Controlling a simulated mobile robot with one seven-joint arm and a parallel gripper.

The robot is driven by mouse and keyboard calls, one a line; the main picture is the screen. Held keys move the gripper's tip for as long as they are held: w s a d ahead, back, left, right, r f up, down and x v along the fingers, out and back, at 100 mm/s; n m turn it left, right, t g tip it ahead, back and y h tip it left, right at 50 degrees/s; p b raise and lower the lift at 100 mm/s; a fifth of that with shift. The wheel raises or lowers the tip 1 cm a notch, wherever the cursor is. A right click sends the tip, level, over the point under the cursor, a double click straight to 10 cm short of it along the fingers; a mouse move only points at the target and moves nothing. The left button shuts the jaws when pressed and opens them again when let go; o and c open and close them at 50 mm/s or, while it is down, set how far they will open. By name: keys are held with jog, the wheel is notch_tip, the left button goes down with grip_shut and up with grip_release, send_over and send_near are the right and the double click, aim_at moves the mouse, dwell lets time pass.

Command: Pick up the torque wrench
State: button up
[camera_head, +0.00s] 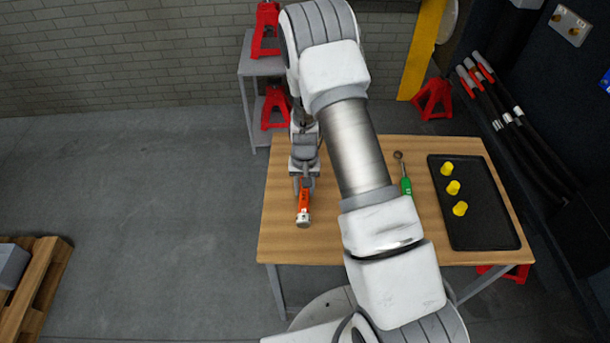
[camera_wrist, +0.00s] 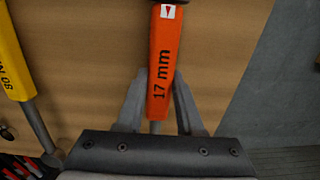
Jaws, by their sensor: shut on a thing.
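My gripper (camera_wrist: 162,85) has its two fingers closed about the lower part of an orange handle (camera_wrist: 164,50) marked "17 mm". In the head view, the orange-handled tool (camera_head: 303,200) points toward the front from my gripper (camera_head: 304,181), over the left part of the table. I cannot tell whether it touches the table or hangs just above it. A yellow handle (camera_wrist: 12,50) with a partly cut-off label that seems to read "90 N" shows at the left of the wrist view, apart from my fingers. No label shows clearly which tool is the torque wrench.
The wooden table (camera_head: 282,240) bears a green-handled tool (camera_head: 406,187) right of my arm and a black tray (camera_head: 478,225) with yellow pieces (camera_head: 453,187). My arm hides the table's middle. Red stands (camera_head: 433,100) and a grey shelf (camera_head: 262,66) are behind. Open floor lies left.

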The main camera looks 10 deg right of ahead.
grip_shut()
jog(key=shift+w+r, duration=0.1)
jog(key=shift+r, duration=0.05)
dwell(1.0)
jog(key=shift+r, duration=0.5)
jog(key=r, duration=0.3)
jog(key=shift+d+r, duration=0.15)
jog(key=shift+d, duration=0.15)
jog(key=s+d+r, duration=0.1)
jog(key=d+r, duration=0.2)
jog(key=d, duration=0.2)
jog(key=s+d+r+b, duration=0.1)
jog(key=d+r, duration=0.2)
jog(key=d, duration=0.3)
jog(key=shift+s+r, duration=0.25)
